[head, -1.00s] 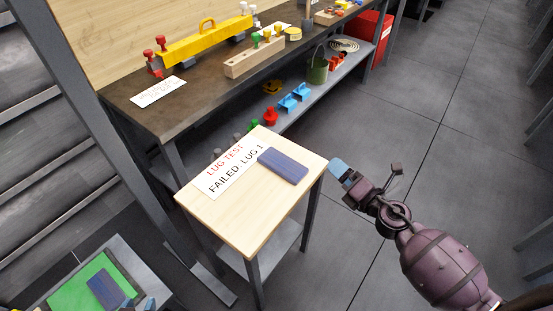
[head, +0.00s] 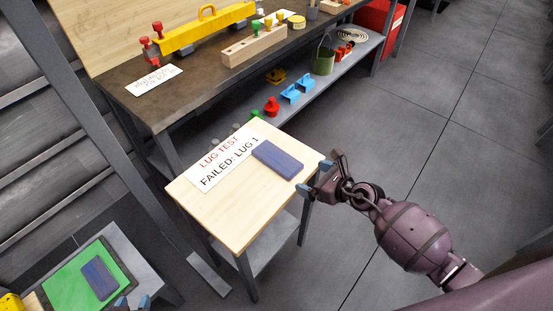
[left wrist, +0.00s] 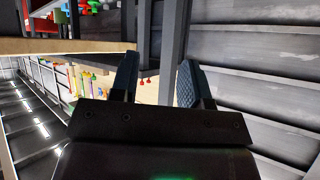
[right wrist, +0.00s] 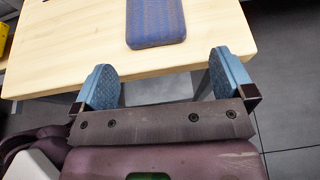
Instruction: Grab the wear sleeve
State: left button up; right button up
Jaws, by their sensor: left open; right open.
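A flat blue-purple textured block (head: 277,160), which may be the wear sleeve, lies on the small wooden table (head: 235,218) beside a "LUG TEST FAILED: LUG 1" sign (head: 222,162). A similar block (head: 99,279) lies on a green mat (head: 66,292) at lower left. My right gripper (head: 314,179) is open and empty at the table's right edge. In the right wrist view the first block (right wrist: 155,22) lies ahead of the open fingers (right wrist: 165,78), not between them. My left gripper (head: 133,303) is open at the bottom edge, near the green mat; its fingers (left wrist: 157,80) are empty.
A long workbench (head: 185,90) behind holds a yellow beam (head: 205,30) and a wooden block with holes (head: 254,46). Its lower shelf has a green bucket (head: 323,62) and blue brackets (head: 297,90). A grey post (head: 100,140) stands at left. The floor at right is clear.

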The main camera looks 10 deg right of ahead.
aim_at(297, 171)
jog(key=shift+a+r+b+x, duration=0.1)
jog(key=shift+r+b+x, duration=0.05)
jog(key=shift+x, duration=0.9)
jog(key=shift+a+r+b+x, duration=0.1)
jog(key=shift+a+r+x, duration=0.05)
jog(key=shift+x, duration=0.85)
jog(key=shift+a+r+b+x, duration=0.1)
jog(key=shift+r+b+x, duration=0.05)
jog(key=shift+x, duration=0.9)
